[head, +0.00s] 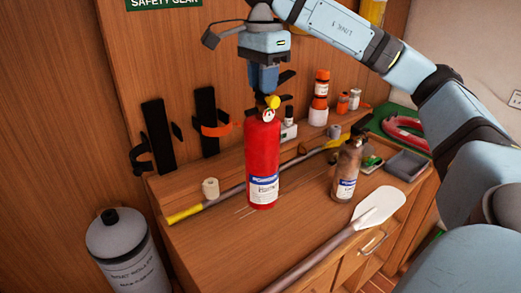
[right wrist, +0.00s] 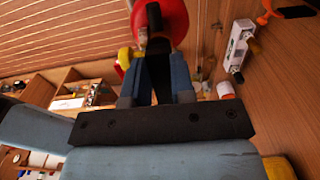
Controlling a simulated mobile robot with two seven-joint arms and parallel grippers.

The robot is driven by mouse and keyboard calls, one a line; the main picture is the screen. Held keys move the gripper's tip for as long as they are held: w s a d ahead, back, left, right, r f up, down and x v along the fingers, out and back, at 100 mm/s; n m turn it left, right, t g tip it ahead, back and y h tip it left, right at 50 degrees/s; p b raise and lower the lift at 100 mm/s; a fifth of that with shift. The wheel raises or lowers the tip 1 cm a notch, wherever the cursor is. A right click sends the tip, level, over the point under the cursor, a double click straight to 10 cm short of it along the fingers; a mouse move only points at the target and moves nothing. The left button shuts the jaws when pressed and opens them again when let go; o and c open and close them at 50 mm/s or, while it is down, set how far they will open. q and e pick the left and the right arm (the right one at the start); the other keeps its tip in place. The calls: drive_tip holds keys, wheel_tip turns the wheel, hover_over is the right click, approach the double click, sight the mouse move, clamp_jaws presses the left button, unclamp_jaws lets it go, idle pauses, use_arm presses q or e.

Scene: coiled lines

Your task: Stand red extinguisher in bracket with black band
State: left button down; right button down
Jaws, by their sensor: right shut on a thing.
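The red extinguisher (head: 262,165) is upright over the workbench, with a white label and a yellow part at its top. My right gripper (head: 265,92) is shut on its top from above; whether its base touches the bench is unclear. In the right wrist view the red extinguisher (right wrist: 172,18) shows beyond the fingers of my right gripper (right wrist: 157,62). The bracket with the black band (head: 153,135) is on the wooden back wall, left of the extinguisher, and looks empty. A second bracket with an orange band (head: 207,122) is between them. My left gripper is out of view.
A paddle (head: 380,205) and a yellow-ended pole (head: 228,193) lie on the bench. A brownish extinguisher (head: 346,170) stands right of the red one. A white roll (head: 210,188) sits below the brackets. Orange-capped bottles (head: 320,98) stand behind. A grey cylinder (head: 125,250) stands at lower left.

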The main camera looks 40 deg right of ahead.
sight(263, 104)
drive_tip(key=shift+f, duration=0.45)
wheel_tip(263, 104, down, 4)
drive_tip(key=shift+f+b, duration=0.15)
drive_tip(key=shift+b, duration=1.05)
wheel_tip(263, 104, down, 10)
drive_tip(key=shift+d+r, duration=0.1)
drive_tip(key=shift+f+p, duration=0.4)
drive_tip(key=shift+f, duration=2.05)
drive_tip(key=c, duration=1.4)
unclamp_jaws()
drive_tip(key=shift+f, duration=0.25)
drive_tip(key=o, duration=0.4)
drive_tip(key=shift+s+r, duration=0.1)
drive_tip(key=shift+o, duration=0.2)
